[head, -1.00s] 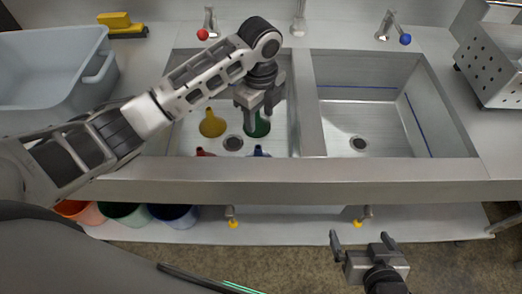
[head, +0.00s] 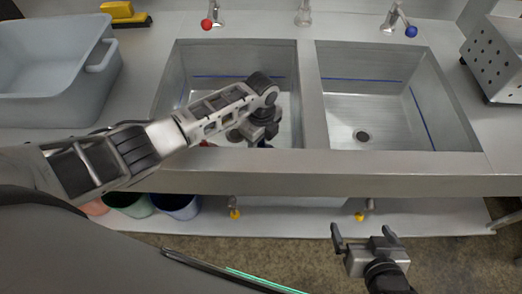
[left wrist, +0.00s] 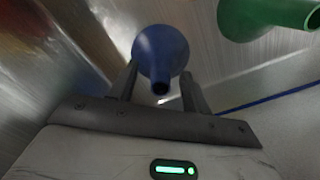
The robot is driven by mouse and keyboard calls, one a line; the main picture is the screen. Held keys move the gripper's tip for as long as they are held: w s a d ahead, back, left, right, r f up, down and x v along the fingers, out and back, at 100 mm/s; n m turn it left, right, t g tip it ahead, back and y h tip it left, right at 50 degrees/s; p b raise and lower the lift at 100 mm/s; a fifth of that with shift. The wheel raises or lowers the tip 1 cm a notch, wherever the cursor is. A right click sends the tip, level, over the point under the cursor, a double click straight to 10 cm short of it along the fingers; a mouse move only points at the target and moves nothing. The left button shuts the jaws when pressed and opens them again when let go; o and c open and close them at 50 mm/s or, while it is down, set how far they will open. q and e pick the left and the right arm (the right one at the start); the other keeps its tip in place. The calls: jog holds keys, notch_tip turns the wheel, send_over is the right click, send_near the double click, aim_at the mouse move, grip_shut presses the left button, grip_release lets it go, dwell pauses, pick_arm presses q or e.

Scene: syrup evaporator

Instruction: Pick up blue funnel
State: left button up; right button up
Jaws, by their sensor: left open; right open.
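The blue funnel (left wrist: 160,48) stands in the left sink basin (head: 176,90), its narrow spout towards the left wrist camera. My left gripper (left wrist: 158,80) is open, with one finger on each side of the funnel. I cannot tell whether the fingers touch it. In the head view my left gripper (head: 264,132) is low at the basin's front wall, and only a dark blue bit of the funnel (head: 265,143) shows below it. My right gripper (head: 363,236) is open and empty in front of the sink, above the floor.
A green funnel (left wrist: 265,14) lies beyond, at the upper right of the wrist view. A bit of a red funnel (head: 206,143) shows by the front wall. The right basin (head: 360,100) is empty. A grey tub (head: 50,75) stands left; a perforated metal box (head: 498,55) stands right.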

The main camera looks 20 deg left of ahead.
pick_arm(q)
jog(key=shift+f, duration=0.1)
jog(key=shift+c, duration=0.3)
jog(key=c, duration=0.9)
jog(key=shift+c, duration=0.2)
notch_tip(320, 180, up, 10)
jog(key=shift+r+p, duration=0.1)
jog(key=shift+p, duration=0.2)
notch_tip(320, 180, up, 18)
jog(key=p, duration=0.1)
jog(key=shift+p, duration=0.3)
